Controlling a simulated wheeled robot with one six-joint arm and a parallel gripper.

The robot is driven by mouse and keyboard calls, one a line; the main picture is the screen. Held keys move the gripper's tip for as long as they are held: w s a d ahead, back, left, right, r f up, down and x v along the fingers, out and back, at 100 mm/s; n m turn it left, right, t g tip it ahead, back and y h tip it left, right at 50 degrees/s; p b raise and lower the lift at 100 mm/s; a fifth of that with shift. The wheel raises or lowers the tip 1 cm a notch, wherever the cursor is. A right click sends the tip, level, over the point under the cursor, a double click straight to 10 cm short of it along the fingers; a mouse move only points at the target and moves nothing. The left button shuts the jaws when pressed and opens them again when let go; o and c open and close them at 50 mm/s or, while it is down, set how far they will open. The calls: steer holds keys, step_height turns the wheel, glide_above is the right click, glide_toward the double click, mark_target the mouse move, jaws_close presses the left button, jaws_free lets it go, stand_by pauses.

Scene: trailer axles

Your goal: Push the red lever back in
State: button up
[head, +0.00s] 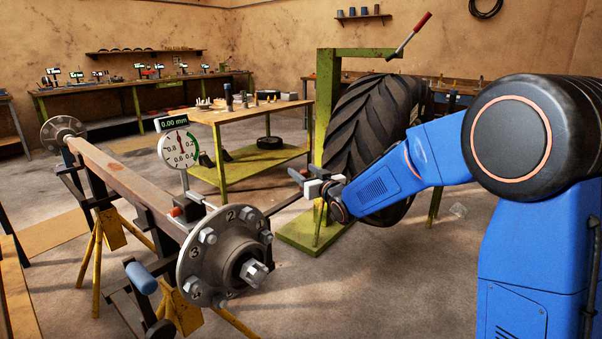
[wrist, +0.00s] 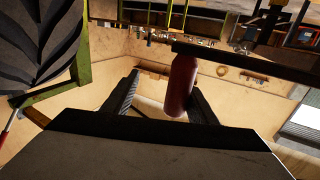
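In the wrist view a red cylindrical handle (wrist: 181,85) shows at the end of a dark bar (wrist: 250,63). My gripper (wrist: 163,83) has its two dark fingers apart. The handle lies between them in the picture, close to the right finger, with a gap to the left one; I cannot tell whether it touches. In the head view my gripper (head: 299,179) is right of the wheel hub (head: 225,258), and a dark bar (head: 285,205) runs from near the hub towards it. The red handle is not clearly visible there. Another red-handled lever (head: 410,36) stands tilted atop the green post.
The axle (head: 125,185) rests on yellow stands, with a dial gauge (head: 178,150) reading 0.00 mm. A large tyre (head: 365,120) stands behind my arm at the green post (head: 327,110). A workbench (head: 245,115) is behind. Floor right of the hub is open.

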stand_by(0.6)
steer(key=shift+s+r, duration=0.1)
steer(key=shift+s, duration=0.1)
steer(key=v, duration=1.7)
